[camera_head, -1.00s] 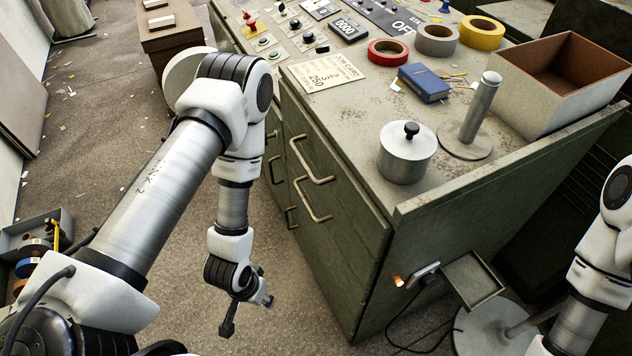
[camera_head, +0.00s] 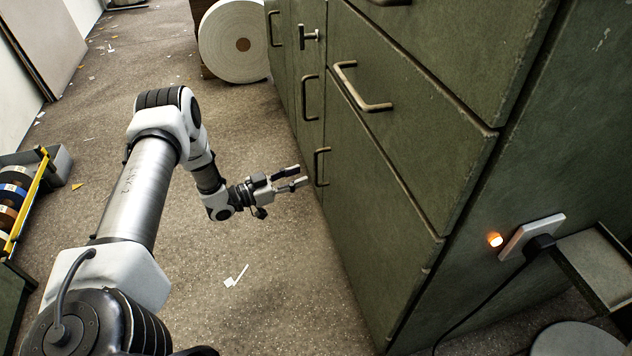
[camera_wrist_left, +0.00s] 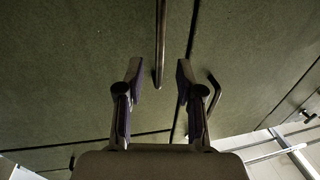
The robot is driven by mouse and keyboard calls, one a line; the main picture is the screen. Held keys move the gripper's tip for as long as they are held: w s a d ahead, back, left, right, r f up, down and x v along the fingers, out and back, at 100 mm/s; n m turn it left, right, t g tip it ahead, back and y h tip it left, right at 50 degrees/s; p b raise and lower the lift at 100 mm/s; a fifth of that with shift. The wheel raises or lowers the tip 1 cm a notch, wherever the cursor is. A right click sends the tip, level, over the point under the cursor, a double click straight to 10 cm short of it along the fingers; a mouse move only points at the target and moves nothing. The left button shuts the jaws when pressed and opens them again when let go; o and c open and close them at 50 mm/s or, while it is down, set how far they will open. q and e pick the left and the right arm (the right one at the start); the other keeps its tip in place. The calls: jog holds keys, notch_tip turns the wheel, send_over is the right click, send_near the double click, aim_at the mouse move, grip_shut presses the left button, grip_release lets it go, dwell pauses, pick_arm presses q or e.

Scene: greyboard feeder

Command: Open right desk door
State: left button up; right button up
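The green desk (camera_head: 365,225) fills the right of the head view, its front panels closed. A vertical bar handle (camera_head: 320,166) sits low on the front, beside a panel seam. Another upright handle (camera_head: 309,98) is above it. My left gripper (camera_head: 303,177) is open and empty, its fingers pointing at the lower handle from just left of it. In the left wrist view, the open fingers (camera_wrist_left: 157,80) stand either side of a dark bar handle (camera_wrist_left: 161,40); contact cannot be told. A second handle (camera_wrist_left: 213,95) shows right of the right finger. My right gripper is out of view.
A drawer handle (camera_head: 360,88) and a T-shaped handle (camera_head: 311,36) stick out higher up. A large paper roll (camera_head: 235,40) stands behind. A lit plug socket (camera_head: 533,238) and cord are on the desk's side. A rack of rolls (camera_head: 18,195) is at left. The floor (camera_head: 225,290) is mostly clear.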

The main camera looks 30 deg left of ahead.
aim_at(316, 182)
pick_arm(q)
jog(key=b+x, duration=0.2)
jog(key=x, duration=0.4)
jog(key=shift+w+d, duration=0.1)
jog(key=shift+w, duration=0.05)
grip_shut()
